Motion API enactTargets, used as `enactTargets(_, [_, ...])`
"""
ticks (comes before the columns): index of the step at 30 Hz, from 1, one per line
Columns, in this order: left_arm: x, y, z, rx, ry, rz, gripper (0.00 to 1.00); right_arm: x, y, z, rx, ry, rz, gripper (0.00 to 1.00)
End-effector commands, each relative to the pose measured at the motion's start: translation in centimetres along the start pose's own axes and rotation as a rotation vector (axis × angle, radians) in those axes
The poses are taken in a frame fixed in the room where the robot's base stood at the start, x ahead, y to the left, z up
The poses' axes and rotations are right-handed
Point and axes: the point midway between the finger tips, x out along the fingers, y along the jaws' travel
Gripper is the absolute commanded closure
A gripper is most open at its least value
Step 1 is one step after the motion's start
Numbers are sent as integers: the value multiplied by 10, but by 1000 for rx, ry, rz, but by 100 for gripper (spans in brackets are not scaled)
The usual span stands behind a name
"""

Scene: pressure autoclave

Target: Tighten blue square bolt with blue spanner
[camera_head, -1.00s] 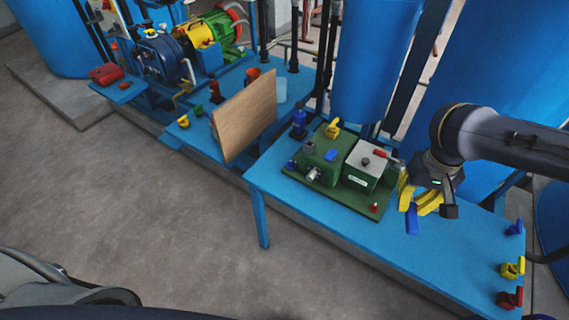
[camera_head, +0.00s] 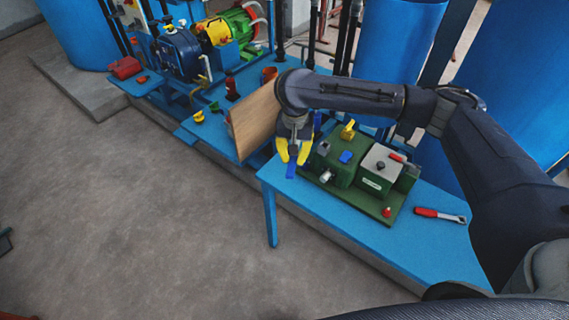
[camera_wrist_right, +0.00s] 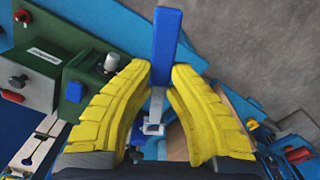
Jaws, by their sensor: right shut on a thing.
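My right gripper (camera_head: 293,160) is shut on the blue spanner (camera_head: 290,171), at the left end of the green machine (camera_head: 372,204) on the blue table. A blue square piece (camera_head: 346,157) sits on top of the green block and also shows in the wrist view (camera_wrist_right: 75,92).
A red-handled wrench (camera_head: 440,215) lies on the table to the right. A wooden board (camera_head: 257,122) stands upright just left of my gripper. A yellow part (camera_head: 348,130) stands behind the green block. My right arm spans above the machine.

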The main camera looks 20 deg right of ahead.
Motion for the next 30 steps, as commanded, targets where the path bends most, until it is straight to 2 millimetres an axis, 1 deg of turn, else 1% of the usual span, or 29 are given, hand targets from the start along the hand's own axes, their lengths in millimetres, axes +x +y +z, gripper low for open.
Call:
enactTargets(1, [0,0,-2,0,2,0,56,16,-8,-10,78,-9,3,100])
enactTargets(3, [0,-1,-4,0,5,-1,56,35,-16,-24,188,-9,3,100])
enactTargets(6, [0,-1,-6,0,8,-2,56,59,-21,-37,316,-7,4,100])
enactTargets(9, [0,-2,-8,-1,10,-2,56,77,-22,-45,406,-5,4,100])
enactTargets(12, [0,-2,-8,-1,10,-2,56,89,-22,-49,464,-4,3,100])
enactTargets(18, [0,-2,-6,-1,8,-2,56,101,-21,-52,518,-1,2,100])
enactTargets(30, [0,-1,-2,-1,3,-1,56,102,-21,-53,523,0,1,100])
